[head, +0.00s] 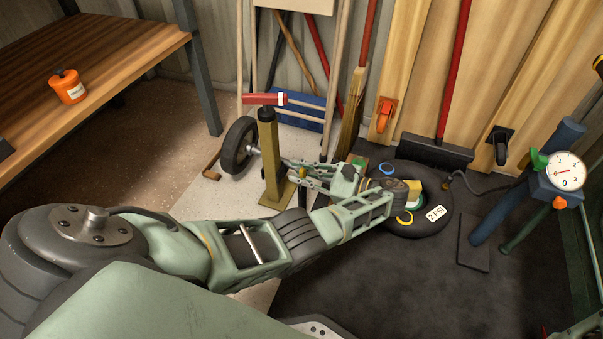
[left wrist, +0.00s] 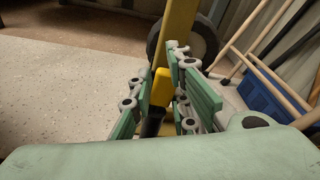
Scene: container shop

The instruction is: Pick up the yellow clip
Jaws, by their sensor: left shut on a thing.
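My left gripper (head: 292,172) reaches in from the left, its fingertips beside the post of an olive-yellow stand (head: 270,150). In the left wrist view the green fingers of this gripper (left wrist: 170,90) are shut on a small yellow piece with a black part, which I take for the yellow clip (left wrist: 161,86). The clip sits between the two fingers, in front of the yellow post (left wrist: 178,28). In the head view I cannot make the clip out between the fingers.
A black round tube (head: 410,223) marked 2 PSI lies on the dark mat with small coloured pieces. A gauge pump (head: 564,172) stands at right. A loose wheel (head: 238,145) is left of the stand. An orange can (head: 67,87) is on the wooden bench (head: 120,45).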

